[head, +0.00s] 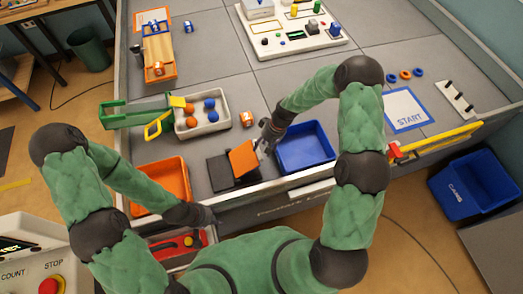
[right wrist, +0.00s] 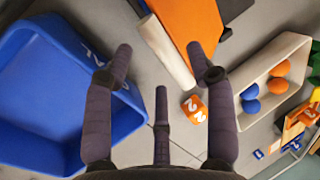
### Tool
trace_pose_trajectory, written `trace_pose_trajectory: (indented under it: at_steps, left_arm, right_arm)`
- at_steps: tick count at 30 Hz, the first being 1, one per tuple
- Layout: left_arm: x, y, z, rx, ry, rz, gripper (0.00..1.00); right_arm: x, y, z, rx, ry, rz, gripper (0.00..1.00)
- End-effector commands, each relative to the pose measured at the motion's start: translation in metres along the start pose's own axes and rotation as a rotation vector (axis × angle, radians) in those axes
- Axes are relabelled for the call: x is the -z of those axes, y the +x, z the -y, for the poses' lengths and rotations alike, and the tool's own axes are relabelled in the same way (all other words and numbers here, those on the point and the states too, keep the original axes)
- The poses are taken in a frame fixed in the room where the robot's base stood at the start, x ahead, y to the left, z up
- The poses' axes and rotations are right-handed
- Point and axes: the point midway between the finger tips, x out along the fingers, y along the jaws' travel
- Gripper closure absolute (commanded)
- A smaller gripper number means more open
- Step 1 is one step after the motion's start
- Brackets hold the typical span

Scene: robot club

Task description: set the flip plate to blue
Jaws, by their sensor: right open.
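The flip plate (head: 243,158) shows an orange face and sits at the right part of a black base (head: 220,173) near the table's front edge. It looks tilted. My right gripper (head: 268,143) is beside its right edge. In the right wrist view the orange plate (right wrist: 190,28) is at the top, with a pale bar (right wrist: 167,50) along its edge. That bar lies between the spread fingers of my right gripper (right wrist: 160,58); I cannot tell if they touch it. My left gripper (head: 207,215) is low at the front edge, its fingers too small to read. No blue face shows.
A blue tray (head: 327,158) stands just right of the right gripper, an orange tray (head: 139,186) to the left. Behind the plate are an orange numbered cube (head: 247,118) and a pale box (head: 226,120) with orange and blue balls. A control panel (head: 325,40) stands farther back.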

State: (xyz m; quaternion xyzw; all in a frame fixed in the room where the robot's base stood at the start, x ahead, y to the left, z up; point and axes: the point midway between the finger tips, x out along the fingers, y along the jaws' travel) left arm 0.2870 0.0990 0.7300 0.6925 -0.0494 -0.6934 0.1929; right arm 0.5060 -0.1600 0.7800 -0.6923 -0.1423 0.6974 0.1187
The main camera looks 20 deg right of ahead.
Motion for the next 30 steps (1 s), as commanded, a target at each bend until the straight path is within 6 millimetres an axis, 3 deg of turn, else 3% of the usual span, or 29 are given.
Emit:
trace_pose_trajectory:
  at_steps: [6, 17, 23, 30]
  left_arm:
    - [0.000, 0.004, 0.002, 0.000, 0.000, 0.000, 0.60]
    - [0.000, 0.004, 0.002, 0.000, 0.000, 0.000, 0.60]
    - [0.000, 0.004, 0.002, 0.000, 0.000, 0.000, 0.60]
    - [0.000, 0.004, 0.002, 0.000, 0.000, 0.000, 0.60]
  right_arm:
    - [0.001, 0.022, 0.000, 0.000, 0.000, 0.000, 0.44]
    - [0.000, 0.026, 0.000, 0.000, 0.000, -0.001, 0.44]
    - [0.000, 0.026, 0.000, 0.000, 0.000, -0.001, 0.97]
    - [0.000, 0.025, 0.001, -0.003, -0.001, 0.000, 1.00]
